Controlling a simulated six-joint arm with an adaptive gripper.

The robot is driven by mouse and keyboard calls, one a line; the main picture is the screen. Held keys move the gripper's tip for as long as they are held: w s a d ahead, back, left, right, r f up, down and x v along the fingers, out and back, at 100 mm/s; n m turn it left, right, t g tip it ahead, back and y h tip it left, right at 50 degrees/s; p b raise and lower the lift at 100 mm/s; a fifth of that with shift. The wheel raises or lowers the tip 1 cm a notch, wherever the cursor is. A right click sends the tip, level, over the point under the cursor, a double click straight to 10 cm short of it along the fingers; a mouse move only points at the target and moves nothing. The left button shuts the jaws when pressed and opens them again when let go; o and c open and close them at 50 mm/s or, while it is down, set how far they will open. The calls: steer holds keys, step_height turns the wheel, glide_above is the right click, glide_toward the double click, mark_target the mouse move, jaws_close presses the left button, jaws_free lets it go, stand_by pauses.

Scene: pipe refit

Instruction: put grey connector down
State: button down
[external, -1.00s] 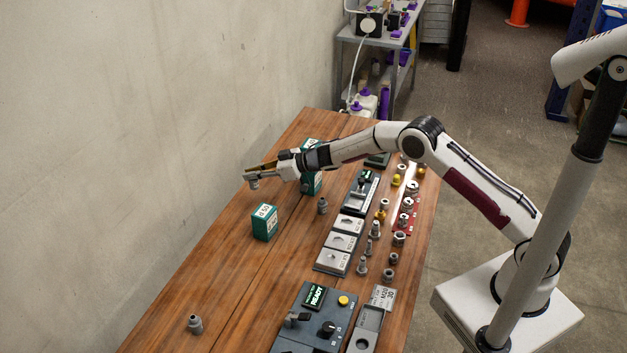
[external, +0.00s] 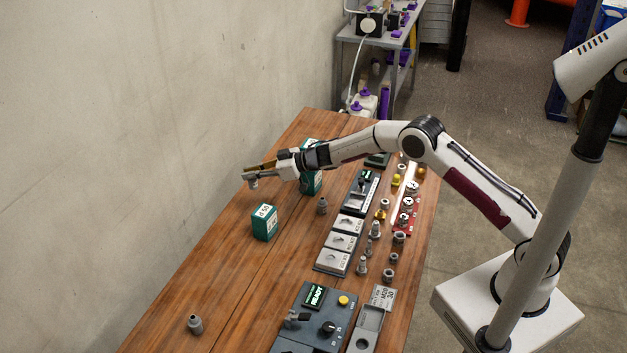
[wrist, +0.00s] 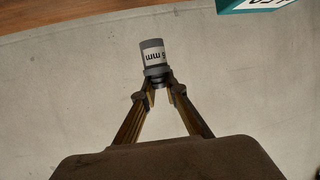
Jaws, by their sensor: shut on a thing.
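My gripper (external: 248,172) reaches left past the green boxes, near the wall side of the wooden table (external: 215,275). It is shut on the grey connector (external: 253,183), which hangs below the fingertips in the external view, above the table's left edge. In the wrist view the fingertips (wrist: 160,86) pinch the narrow end of the connector (wrist: 153,56), and a white label ending in "mm" shows on its body. The wall fills most of the wrist view behind it.
A green box (external: 265,222) marked G 50 stands just below the gripper. Another green box (external: 312,181) stands beside my wrist. Loose grey fittings stand at the middle (external: 322,205) and near left (external: 195,324). Grey plates (external: 340,243) and a READY device (external: 313,318) lie right. Bare wood lies between.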

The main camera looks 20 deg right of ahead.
steer(key=s+a+r+n+g+y, duration=0.1)
steer(key=s+a+r+n+g, duration=0.15)
steer(key=s+a, duration=2.1)
steer(key=s+d+f+m+t, duration=0.1)
steer(key=s+f, duration=0.1)
steer(key=s, duration=0.5)
steer(key=shift+s+d+m+t, duration=0.15)
steer(key=shift+d+m+t, duration=0.15)
steer(key=shift+m+t, duration=0.05)
steer(key=shift+f, duration=0.1)
step_height(320, 180, down, 6)
steer(key=shift+f+h, duration=0.25)
steer(key=shift+h, duration=0.05)
